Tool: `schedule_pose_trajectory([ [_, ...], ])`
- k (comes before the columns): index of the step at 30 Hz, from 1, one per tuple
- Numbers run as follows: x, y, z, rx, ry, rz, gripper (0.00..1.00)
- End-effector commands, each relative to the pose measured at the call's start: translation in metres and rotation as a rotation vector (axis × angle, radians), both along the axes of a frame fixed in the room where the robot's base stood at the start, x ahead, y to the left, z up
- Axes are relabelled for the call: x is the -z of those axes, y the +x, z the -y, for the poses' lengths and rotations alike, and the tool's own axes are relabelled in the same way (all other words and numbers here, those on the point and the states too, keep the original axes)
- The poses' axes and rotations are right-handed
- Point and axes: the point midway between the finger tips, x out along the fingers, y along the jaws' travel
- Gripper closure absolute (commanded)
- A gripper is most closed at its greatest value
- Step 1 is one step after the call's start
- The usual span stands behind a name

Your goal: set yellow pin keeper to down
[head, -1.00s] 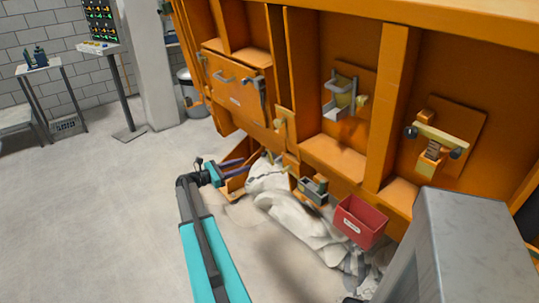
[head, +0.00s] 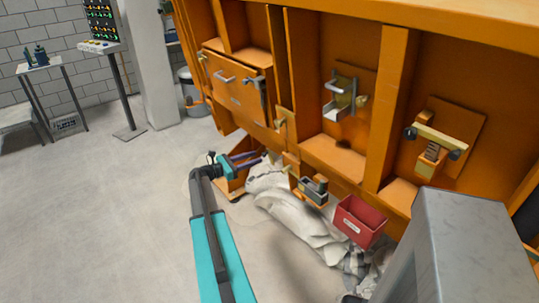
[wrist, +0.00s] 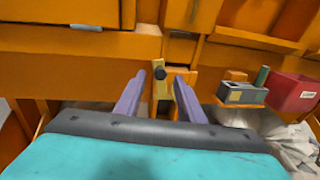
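A yellow piece with a dark round knob (wrist: 160,84), which looks like the pin keeper, is on the orange frame in the wrist view. It stands roughly upright beyond my fingers, in the gap between them. In the head view a small yellow fitting (head: 291,171) at the frame's lower edge, left of the grey box, seems to be the same piece. My gripper (wrist: 162,79) is open, with its two purple fingers apart and nothing clearly held. In the head view my gripper (head: 257,158) is left of that fitting. Contact cannot be told.
A grey box (head: 313,191) and a red bin (head: 360,221) are to the right, along the frame's lower edge. A pale crumpled cloth (head: 290,218) lies below. The orange frame (head: 333,158) rises ahead. Open floor (head: 90,220) is to the left.

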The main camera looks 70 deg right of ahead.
Motion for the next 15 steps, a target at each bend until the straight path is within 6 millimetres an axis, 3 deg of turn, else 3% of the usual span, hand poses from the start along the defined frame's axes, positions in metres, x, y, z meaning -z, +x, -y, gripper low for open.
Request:
schedule_pose_trajectory([
  [15,-0.001,-0.049,0.056,0.002,0.000,0.000,0.64],
])
